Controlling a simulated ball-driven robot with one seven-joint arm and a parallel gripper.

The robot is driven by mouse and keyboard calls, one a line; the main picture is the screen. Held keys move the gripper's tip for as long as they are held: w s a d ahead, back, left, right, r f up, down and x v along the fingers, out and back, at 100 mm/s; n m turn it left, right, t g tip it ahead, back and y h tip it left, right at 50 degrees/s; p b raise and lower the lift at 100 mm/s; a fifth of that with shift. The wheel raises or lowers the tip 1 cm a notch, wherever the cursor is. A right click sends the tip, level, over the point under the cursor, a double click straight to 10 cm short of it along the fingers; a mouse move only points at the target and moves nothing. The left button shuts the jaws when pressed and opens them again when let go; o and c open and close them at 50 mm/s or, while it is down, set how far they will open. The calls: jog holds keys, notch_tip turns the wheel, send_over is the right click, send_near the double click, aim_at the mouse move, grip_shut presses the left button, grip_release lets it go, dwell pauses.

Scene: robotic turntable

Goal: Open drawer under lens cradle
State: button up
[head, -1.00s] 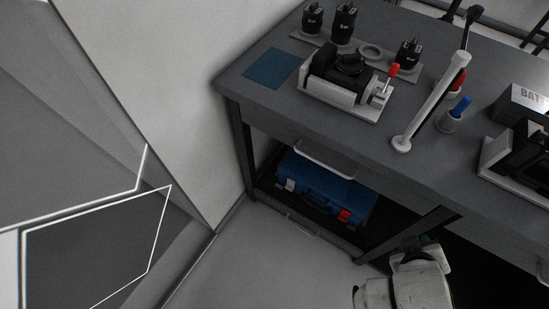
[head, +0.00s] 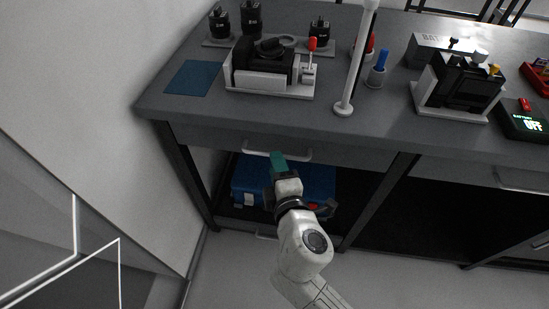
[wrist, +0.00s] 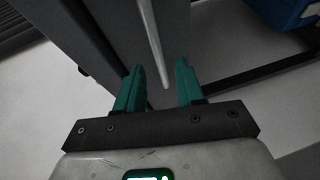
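A grey cradle (head: 268,90) holding a black device with a round top stands on the table's left part; I take it as the lens cradle. Below it is a grey drawer front (head: 222,135), which looks shut, with a pale bar handle (head: 300,155). In the wrist view my gripper (wrist: 159,68) is open, and the handle bar (wrist: 150,38) runs down into the gap between the fingers. I cannot tell whether a finger touches it.
A blue case (head: 322,180) sits on the shelf below the drawer. A dark table leg (head: 185,175) stands to the left. A second handle (head: 522,180) is on the right. A white post (head: 357,60) and a battery holder (head: 455,90) stand on the tabletop. The floor in front is clear.

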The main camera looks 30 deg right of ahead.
jog(key=x, duration=0.3)
grip_shut()
dwell(0.5)
dwell(0.3)
